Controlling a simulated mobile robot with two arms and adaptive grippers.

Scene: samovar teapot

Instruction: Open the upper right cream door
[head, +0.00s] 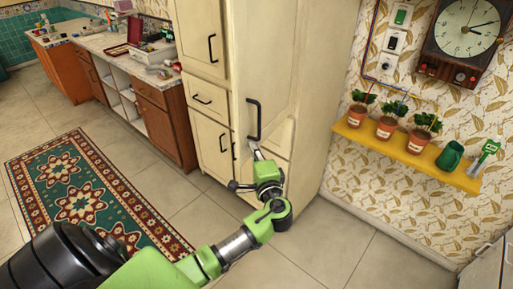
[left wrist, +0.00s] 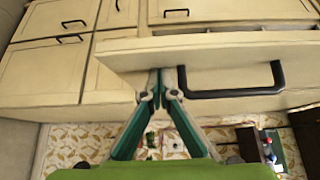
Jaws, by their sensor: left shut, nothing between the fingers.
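The upper right cream door (head: 265,62) is the tall panel on the cream cabinet, with a long black handle (head: 253,119). In the left wrist view the door (left wrist: 225,52) stands slightly proud of the cabinet front, with a narrow gap along its edge, so it looks ajar. My left gripper (head: 254,152) is at the lower end of the handle. In the left wrist view its fingertips (left wrist: 162,74) are together, beside one end of the handle (left wrist: 235,93), with nothing between them. I cannot tell whether they touch the door. My right gripper is not in view.
Other cream doors and a drawer (head: 209,101) with black handles adjoin on the left. A yellow shelf (head: 400,150) with potted plants is on the right wall, below a clock (head: 467,32). A patterned rug (head: 85,195) lies left on the tiled floor, which is clear before the cabinet.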

